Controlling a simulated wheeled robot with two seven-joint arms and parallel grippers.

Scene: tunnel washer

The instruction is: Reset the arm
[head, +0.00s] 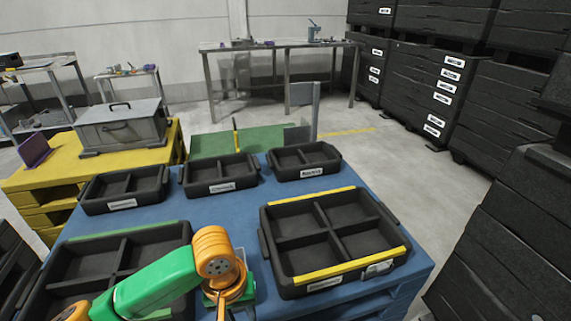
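My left arm, green and orange, comes in from the lower left in the head view and bends down at an orange joint over the blue table, between two large black trays. Its gripper fingers are not visible. My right arm and gripper do not show. The large tray with yellow edges (336,273) is at the right, with empty compartments. The large tray with a green edge (72,253) is at the left, partly hidden by my arm.
Three small black trays, left (123,206), middle (219,188) and right (304,172), line the far side of the blue table (160,223). A grey metal box (122,131) stands on a yellow pallet (172,152). Stacked black crates (440,95) stand at the right. Grey floor is open between.

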